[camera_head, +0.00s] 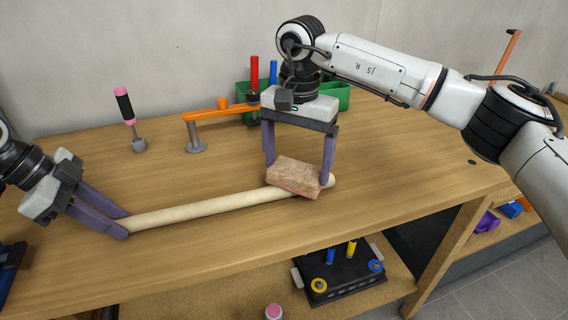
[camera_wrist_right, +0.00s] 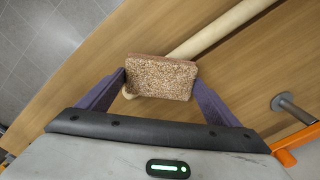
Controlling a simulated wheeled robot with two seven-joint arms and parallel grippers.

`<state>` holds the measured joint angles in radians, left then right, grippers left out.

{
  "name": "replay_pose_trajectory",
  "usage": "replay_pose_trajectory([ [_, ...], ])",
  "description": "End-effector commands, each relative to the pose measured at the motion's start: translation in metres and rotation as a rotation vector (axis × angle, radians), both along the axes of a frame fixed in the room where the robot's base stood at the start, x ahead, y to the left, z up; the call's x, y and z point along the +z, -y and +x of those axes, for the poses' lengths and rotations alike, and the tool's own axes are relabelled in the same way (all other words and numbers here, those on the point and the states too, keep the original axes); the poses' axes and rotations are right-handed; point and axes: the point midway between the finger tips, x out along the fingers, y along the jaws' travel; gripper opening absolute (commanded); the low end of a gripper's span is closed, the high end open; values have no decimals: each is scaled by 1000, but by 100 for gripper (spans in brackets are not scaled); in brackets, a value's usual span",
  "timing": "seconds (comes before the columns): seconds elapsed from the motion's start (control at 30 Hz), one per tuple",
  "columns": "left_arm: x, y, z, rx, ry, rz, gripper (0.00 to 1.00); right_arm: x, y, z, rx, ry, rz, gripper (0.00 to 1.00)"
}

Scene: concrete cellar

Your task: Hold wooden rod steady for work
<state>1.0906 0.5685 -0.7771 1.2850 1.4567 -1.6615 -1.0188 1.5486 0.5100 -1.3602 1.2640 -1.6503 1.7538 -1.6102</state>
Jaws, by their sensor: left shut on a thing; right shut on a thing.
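The wooden rod (camera_head: 210,207) lies slanted across the bench, its right end a little farther back. My left gripper (camera_head: 124,226) is shut on the rod's left end. My right gripper (camera_head: 296,175) is shut on a brown sanding block (camera_head: 293,178), its fingers on either side of it. The block is over the rod near its right end, and the rod's tip shows just past it. In the right wrist view the block (camera_wrist_right: 160,78) sits between the fingers, coarse face visible, with the rod (camera_wrist_right: 218,34) running behind it. Whether the block presses on the rod I cannot tell.
An orange-armed clamp (camera_head: 218,112) and a pink-and-black handled tool (camera_head: 125,106) stand behind the rod. A green bin (camera_head: 334,97) is at the back. A black tool holder (camera_head: 350,278) is on the lower shelf. The bench between rod and clamp is clear.

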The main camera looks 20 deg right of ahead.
Motion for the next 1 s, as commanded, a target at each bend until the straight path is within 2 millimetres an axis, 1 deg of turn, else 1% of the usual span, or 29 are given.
replay_pose_trajectory([
  [0.03, 1, 0, 0, 1, 2, -1, 2, -1, 6, -1, -2, -3, -3, 59],
  [0.43, 1, 0, 0, 1, 2, -1, 2, -1, 42, -1, -3, -3, -3, 59],
  [0.5, 1, 0, 0, 1, 2, -1, 2, -1, 31, -1, 2, -3, -3, 59],
  [1.0, 1, 0, 0, 1, 2, -1, 2, -1, -16, -1, 3, -2, -1, 59],
])
